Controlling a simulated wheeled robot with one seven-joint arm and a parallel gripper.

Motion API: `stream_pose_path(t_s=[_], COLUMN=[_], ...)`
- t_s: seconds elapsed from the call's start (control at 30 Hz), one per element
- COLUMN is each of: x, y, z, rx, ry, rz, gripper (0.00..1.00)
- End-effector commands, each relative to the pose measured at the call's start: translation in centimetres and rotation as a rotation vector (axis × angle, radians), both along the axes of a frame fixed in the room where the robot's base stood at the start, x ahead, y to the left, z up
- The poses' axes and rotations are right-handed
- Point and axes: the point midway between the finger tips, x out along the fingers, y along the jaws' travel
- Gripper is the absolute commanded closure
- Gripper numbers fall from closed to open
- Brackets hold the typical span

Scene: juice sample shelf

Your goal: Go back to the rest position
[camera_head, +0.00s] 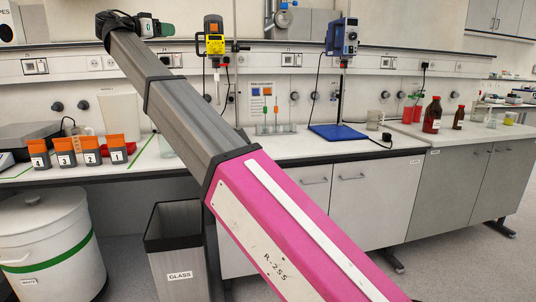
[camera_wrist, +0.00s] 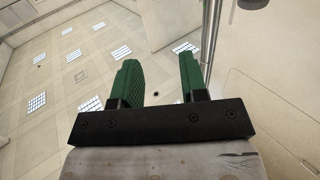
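My arm crosses the head view from the lower right to the upper left, with a pink lower section and grey upper sections. My gripper (camera_head: 160,29) is at the far end of it, raised above the lab bench. In the wrist view my gripper (camera_wrist: 158,82) shows two green fingers standing apart with nothing between them, so it is open and empty. The wrist view looks up at a ceiling with bright light panels. No object is held.
Orange-and-grey numbered containers (camera_head: 90,153) stand on the left of the bench (camera_head: 290,148). A yellow stirrer (camera_head: 214,38), a blue stirrer (camera_head: 341,38) and brown bottles (camera_head: 432,117) stand further right. A white drum (camera_head: 45,240) and a glass bin (camera_head: 178,250) are on the floor.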

Motion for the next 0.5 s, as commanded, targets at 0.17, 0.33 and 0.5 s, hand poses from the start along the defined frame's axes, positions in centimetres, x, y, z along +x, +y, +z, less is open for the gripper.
stream_pose_path(t_s=[0.17, 0.33, 0.5], x=[0.8, 1.9, 3.4], y=[-0.7, -1.6, -3.0], z=[-1.5, -3.9, -7.1], rx=[-0.009, -0.019, -0.034], ry=[0.026, 0.071, 0.132], rz=[0.001, 0.006, 0.012], gripper=[0.60, 0.60, 0.60])
